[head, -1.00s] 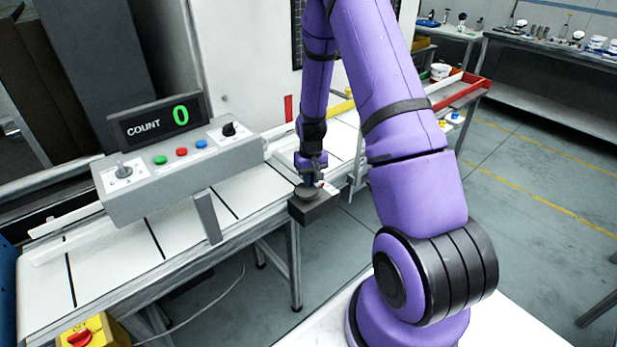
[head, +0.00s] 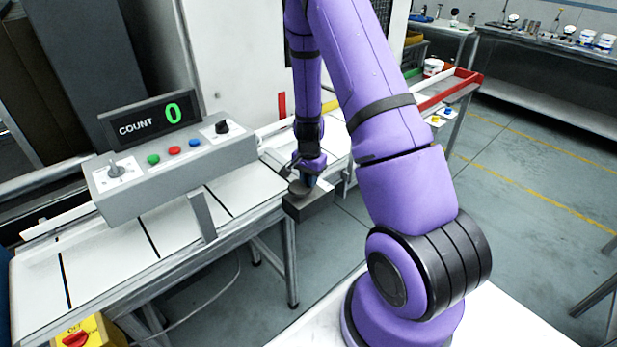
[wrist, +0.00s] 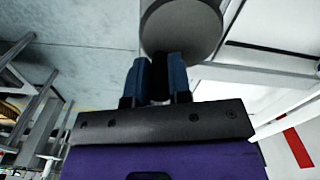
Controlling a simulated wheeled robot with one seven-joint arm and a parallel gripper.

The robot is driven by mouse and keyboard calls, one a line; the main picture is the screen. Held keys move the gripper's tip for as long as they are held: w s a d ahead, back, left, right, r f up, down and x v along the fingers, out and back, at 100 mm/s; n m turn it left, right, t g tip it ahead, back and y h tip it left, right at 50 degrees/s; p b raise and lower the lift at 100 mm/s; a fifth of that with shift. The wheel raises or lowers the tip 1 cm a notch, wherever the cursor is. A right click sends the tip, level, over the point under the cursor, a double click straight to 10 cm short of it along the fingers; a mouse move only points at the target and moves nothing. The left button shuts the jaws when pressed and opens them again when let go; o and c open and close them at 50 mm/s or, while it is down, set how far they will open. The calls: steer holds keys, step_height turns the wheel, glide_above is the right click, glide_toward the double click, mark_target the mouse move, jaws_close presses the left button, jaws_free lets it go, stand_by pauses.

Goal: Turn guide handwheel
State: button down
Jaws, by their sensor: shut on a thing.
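The guide handwheel (head: 298,188) is a small dark round wheel on top of a dark block (head: 312,205) at the front edge of the conveyor table. In the wrist view the handwheel (wrist: 182,27) is a grey disc at the top, just beyond the fingertips. My gripper (head: 308,181) is at the right side of the wheel. In the wrist view my gripper (wrist: 160,72) has its blue fingers close together on a dark piece at the wheel's edge, seemingly its handle. The fingers partly hide that piece.
A control box (head: 175,165) with buttons and a count display (head: 153,116) reading 0 stands left of the wheel. A yellow switch box (head: 88,332) with a red knob is at the lower left. Open floor (head: 530,190) lies to the right.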

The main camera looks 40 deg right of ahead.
mark_target(306, 191)
steer(key=m, duration=0.4)
steer(key=shift+s+a+m, duration=0.3)
steer(key=shift+s+a, duration=0.1)
steer(key=shift+s+a+m, duration=0.1)
steer(key=shift+a+m, duration=0.2)
steer(key=shift+m, duration=0.75)
steer(key=shift+s+a+m, duration=0.1)
steer(key=shift+a+m, duration=0.15)
steer(key=shift+m, duration=0.8)
steer(key=c, duration=1.1)
jaws_free()
steer(key=shift+o, duration=0.2)
step_height(306, 191, up, 11)
steer(key=shift+f, duration=0.1)
